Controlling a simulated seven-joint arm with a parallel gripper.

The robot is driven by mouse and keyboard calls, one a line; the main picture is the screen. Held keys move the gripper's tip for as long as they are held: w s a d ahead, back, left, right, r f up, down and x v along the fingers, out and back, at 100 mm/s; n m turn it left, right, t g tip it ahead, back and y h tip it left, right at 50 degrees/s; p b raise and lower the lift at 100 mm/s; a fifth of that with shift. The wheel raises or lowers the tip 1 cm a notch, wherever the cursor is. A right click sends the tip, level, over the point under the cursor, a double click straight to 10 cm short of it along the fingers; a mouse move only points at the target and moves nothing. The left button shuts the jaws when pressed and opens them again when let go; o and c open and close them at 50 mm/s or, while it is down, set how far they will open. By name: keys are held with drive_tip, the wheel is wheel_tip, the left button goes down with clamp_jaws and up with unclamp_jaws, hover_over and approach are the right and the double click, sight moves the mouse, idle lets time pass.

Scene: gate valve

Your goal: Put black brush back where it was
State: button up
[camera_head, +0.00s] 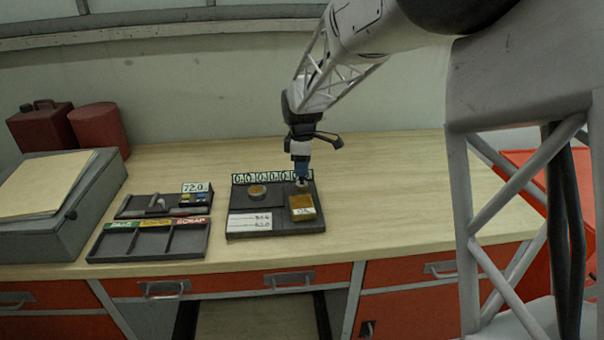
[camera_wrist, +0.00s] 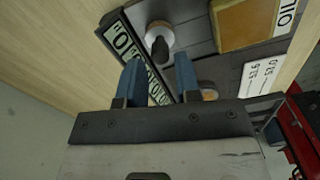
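My gripper (camera_wrist: 158,76) has its two blue fingers apart with nothing between the tips. In the head view it points down (camera_head: 301,172) over the back right of a dark panel (camera_head: 275,220). Just past the fingertips in the wrist view is a white round piece (camera_wrist: 151,31) with a dark rounded knob (camera_wrist: 159,50) on it. The white piece shows small under the gripper in the head view (camera_head: 303,185). I cannot tell whether this dark part belongs to the black brush. No other black brush is clearly made out.
The panel bears a yellow-brown OIL block (camera_head: 302,207), a round tan piece (camera_head: 257,191), a white label (camera_head: 250,222) and a number strip (camera_head: 262,177). To the left are a labelled compartment tray (camera_head: 150,241) and a smaller tray (camera_head: 135,208). The bench's right side is clear.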

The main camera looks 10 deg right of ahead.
sight(304, 186)
wheel_tip(304, 186, up, 9)
drive_tip(key=shift+f, duration=0.2)
idle(0.9)
drive_tip(key=s+d+r+m, duration=0.2)
drive_tip(key=s+m, duration=0.1)
drive_tip(key=s, duration=0.4)
drive_tip(key=s+d+r+m+t, duration=0.1)
drive_tip(key=s+d+m, duration=0.1)
drive_tip(key=s, duration=0.5)
drive_tip(key=s+d+r+m, duration=0.2)
drive_tip(key=s+m, duration=0.1)
drive_tip(key=s, duration=0.4)
drive_tip(key=s+d+f+m, duration=0.1)
drive_tip(key=s+m, duration=0.1)
drive_tip(key=s, duration=0.5)
drive_tip(key=s+d+f+m+t, duration=0.1)
drive_tip(key=s+f+m, duration=0.1)
drive_tip(key=s, duration=0.5)
drive_tip(key=s+d+f+m, duration=0.1)
drive_tip(key=s+f+m, duration=0.1)
drive_tip(key=s+m, duration=0.2)
drive_tip(key=s, duration=0.3)
drive_tip(key=shift+s+d+t, duration=0.3)
drive_tip(key=shift+s+d, duration=0.05)
